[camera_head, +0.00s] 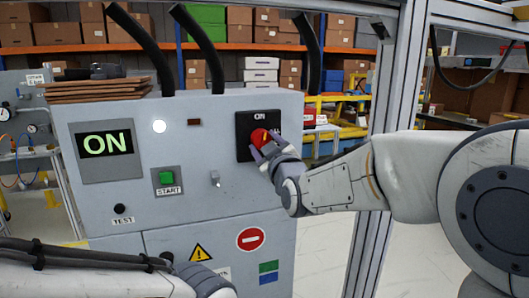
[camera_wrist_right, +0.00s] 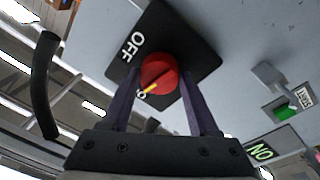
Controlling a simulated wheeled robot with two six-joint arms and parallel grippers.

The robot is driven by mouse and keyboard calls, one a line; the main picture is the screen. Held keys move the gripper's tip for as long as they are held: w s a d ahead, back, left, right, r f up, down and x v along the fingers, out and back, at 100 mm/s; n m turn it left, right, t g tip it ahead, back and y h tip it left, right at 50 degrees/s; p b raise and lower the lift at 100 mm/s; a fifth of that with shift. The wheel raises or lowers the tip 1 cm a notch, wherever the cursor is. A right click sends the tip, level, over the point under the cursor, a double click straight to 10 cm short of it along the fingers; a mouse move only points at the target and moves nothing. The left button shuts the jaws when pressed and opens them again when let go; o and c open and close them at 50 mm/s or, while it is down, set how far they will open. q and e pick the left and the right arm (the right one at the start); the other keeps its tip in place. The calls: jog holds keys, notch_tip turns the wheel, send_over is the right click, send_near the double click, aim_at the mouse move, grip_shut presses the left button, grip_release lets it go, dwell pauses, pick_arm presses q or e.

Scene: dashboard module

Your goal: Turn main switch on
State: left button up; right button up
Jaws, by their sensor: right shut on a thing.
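The main switch is a red round knob (camera_wrist_right: 160,72) on a black square plate (camera_head: 243,135) at the upper right of the grey panel. My right gripper (camera_wrist_right: 162,85) is shut on the knob, with one purple finger on each side. In the head view the right gripper (camera_head: 264,148) reaches the knob from the right and covers part of it. The knob's yellow mark points down-left in the right wrist view, toward a partly hidden label and away from the OFF label (camera_wrist_right: 133,47). The panel display (camera_head: 105,145) reads ON in green. My left gripper is out of view.
A lit white lamp (camera_head: 159,126), a green START button (camera_head: 166,178), a small toggle (camera_head: 215,179) and a black TEST knob (camera_head: 119,208) are on the panel. Black hoses (camera_head: 200,45) rise behind it. A metal frame post (camera_head: 400,80) stands right of the panel.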

jog(key=shift+f+n+b, duration=0.1)
jog(key=shift+n+b, duration=0.5)
jog(key=shift+n, duration=0.6)
jog(key=o, duration=1.4)
jog(key=b+v, duration=0.2)
jog(key=v, duration=0.8)
jog(key=shift+s+d, duration=0.15)
jog(key=shift+s, duration=0.1)
